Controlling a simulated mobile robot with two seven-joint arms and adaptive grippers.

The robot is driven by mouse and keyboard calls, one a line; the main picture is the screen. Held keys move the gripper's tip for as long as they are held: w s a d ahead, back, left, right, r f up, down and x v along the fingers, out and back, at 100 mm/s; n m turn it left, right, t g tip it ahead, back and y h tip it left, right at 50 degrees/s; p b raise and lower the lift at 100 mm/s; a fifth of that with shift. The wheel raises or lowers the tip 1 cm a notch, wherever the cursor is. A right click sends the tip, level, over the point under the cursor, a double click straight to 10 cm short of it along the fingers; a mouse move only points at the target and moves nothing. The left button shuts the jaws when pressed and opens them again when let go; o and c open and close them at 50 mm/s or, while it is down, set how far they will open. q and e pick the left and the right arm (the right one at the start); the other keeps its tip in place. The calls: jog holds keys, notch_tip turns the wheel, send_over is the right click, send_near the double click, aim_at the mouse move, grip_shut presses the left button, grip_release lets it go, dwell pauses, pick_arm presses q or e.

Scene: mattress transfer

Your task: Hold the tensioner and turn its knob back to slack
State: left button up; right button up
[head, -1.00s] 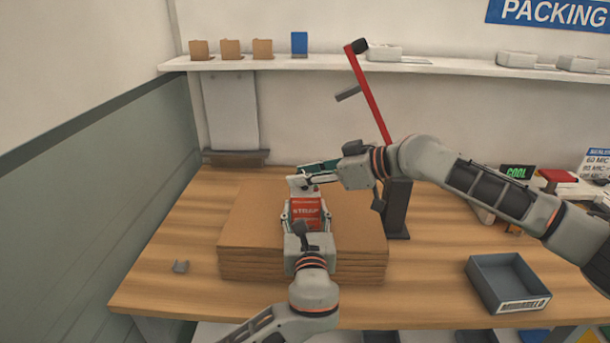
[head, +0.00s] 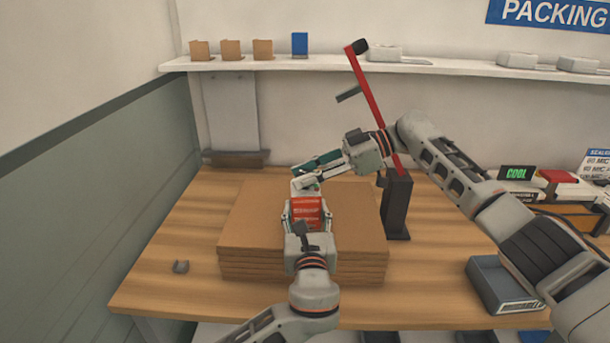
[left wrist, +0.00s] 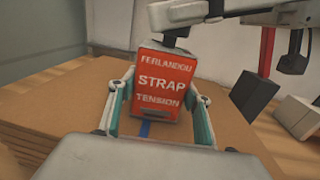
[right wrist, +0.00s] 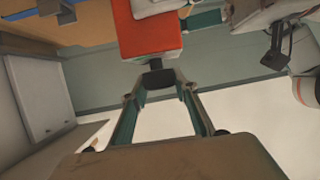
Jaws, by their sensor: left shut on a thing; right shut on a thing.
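The red tensioner (head: 305,213) sits over the stack of brown cardboard, its face reading STRAP TENSION in the left wrist view (left wrist: 160,85). My left gripper (head: 306,208) is shut on it from the front, with one finger on each side. My right gripper (head: 303,183) reaches in from the right at its far end. In the right wrist view the dark knob (right wrist: 158,78) is between the fingertips, next to the red body (right wrist: 148,35), and the gripper is shut on it. The knob is mostly hidden in the head view.
The cardboard stack (head: 355,225) lies on the wooden table (head: 180,240). A dark post (head: 397,207) with a red lever (head: 368,95) stands close to my right arm. The left table side is mostly clear.

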jog(key=shift+w+d+n+g, duration=0.2)
jog(key=shift+d+n+g, duration=0.1)
jog(key=shift+n+g, duration=0.1)
jog(key=shift+s+a+f+g, duration=0.15)
jog(key=shift+s+f+g, duration=0.1)
jog(key=shift+s+g, duration=0.1)
jog(key=o, duration=1.1)
jog(key=shift+a, duration=0.1)
jog(key=shift+r, duration=0.1)
jog(key=shift+w+d+r, duration=0.1)
jog(key=shift+d+r, duration=0.05)
jog(key=shift+d, duration=0.15)
jog(key=shift+v, duration=3.4)
